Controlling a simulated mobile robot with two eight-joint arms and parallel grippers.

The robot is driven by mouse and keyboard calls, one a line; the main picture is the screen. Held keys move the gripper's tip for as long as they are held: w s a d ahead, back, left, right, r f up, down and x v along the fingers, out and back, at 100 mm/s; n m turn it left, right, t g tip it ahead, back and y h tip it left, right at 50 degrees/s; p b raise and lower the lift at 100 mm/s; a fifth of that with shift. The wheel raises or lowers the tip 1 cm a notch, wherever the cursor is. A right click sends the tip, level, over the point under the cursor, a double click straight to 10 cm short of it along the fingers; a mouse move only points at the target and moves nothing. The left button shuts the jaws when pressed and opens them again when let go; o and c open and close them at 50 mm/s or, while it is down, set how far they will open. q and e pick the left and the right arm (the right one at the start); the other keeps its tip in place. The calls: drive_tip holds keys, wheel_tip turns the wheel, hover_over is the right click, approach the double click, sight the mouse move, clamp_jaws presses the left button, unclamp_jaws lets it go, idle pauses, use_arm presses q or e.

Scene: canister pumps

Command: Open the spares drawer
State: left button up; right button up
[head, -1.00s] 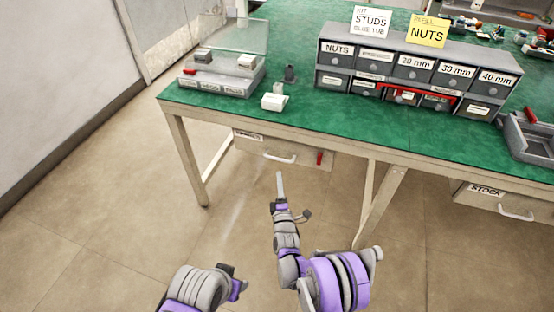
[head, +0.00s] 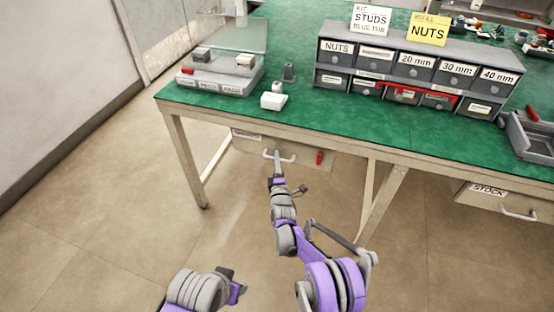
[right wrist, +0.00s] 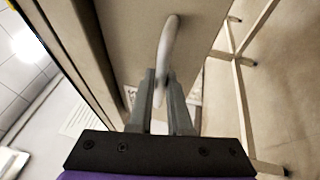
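A pale drawer front (head: 300,172) hangs under the left part of the green bench, with a small label (head: 245,136) too small to read surely. Its white bar handle (head: 290,159) also shows in the right wrist view (right wrist: 168,42). My right gripper (head: 277,156) is at the handle. In the right wrist view its two fingers (right wrist: 161,84) stand apart with the handle between their tips; a firm grip is not visible. The drawer looks shut. My left gripper (head: 238,283) is low in the head view, away from the bench, its fingers unclear.
A red tag or lever (head: 319,158) sits right of the handle. Another drawer labelled STOCK (head: 487,190) hangs further right. A bench leg (head: 388,198) stands between them. A bin cabinet (head: 415,70) and a grey tray (head: 528,135) are on the bench. The floor in front is clear.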

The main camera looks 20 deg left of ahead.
clamp_jaws()
idle(1.3)
